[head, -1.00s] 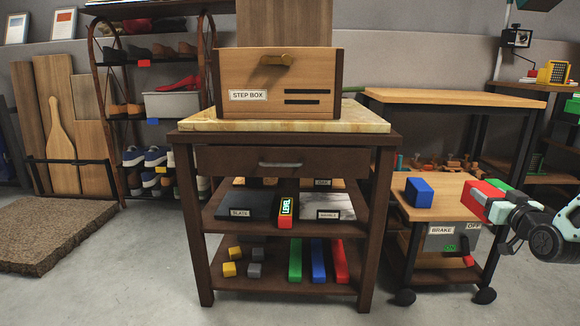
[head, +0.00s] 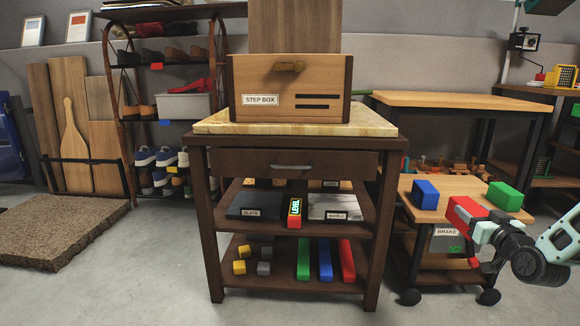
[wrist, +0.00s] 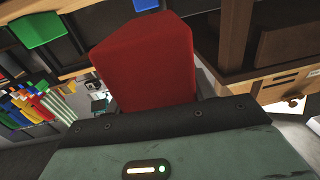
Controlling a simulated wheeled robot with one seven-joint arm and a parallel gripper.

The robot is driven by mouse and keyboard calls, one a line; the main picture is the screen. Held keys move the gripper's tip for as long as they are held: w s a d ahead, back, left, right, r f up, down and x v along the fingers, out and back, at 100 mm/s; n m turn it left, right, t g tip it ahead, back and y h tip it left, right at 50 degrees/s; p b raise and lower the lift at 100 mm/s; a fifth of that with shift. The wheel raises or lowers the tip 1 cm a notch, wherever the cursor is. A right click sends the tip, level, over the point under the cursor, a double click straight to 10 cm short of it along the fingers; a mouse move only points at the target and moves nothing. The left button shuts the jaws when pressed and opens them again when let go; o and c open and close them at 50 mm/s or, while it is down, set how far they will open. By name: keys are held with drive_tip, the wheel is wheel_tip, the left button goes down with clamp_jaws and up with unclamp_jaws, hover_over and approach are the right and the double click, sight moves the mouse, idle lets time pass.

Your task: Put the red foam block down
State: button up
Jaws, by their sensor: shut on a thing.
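The red foam block (head: 465,216) is in my gripper (head: 478,226) at the right of the head view, in front of the small wheeled cart. In the wrist view the red foam block (wrist: 148,62) fills the upper middle, and the fingers are largely hidden behind it. My gripper is shut on the block and holds it up near the front edge of the cart's wooden top (head: 428,206). I cannot tell the exact gap between block and cart.
A blue block (head: 426,194) and a green block (head: 505,196) stand on the cart top. Bare wood lies between them. A dark wooden stand (head: 290,165) with a step box (head: 290,88) is to the left. A taller workbench (head: 455,102) is behind.

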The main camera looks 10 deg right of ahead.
drive_tip(key=s+a+f+n+y+p, duration=0.1)
drive_tip(key=a+f+p, duration=0.35)
drive_tip(key=a, duration=0.85)
drive_tip(key=s+a+f+n+y+p, duration=0.15)
drive_tip(key=a+f+p, duration=0.35)
drive_tip(key=a, duration=0.8)
drive_tip(key=s+r+p, duration=0.3)
drive_tip(key=r+p, duration=0.8)
drive_tip(key=p, duration=0.1)
drive_tip(key=s+r+p, duration=0.3)
drive_tip(key=r+p, duration=0.8)
drive_tip(key=p, duration=0.1)
drive_tip(key=s+r+p, duration=0.3)
drive_tip(key=r+p, duration=0.8)
drive_tip(key=p, duration=0.1)
drive_tip(key=shift+r+m, duration=0.25)
drive_tip(key=shift+m, duration=0.2)
drive_tip(key=shift+d, duration=0.1)
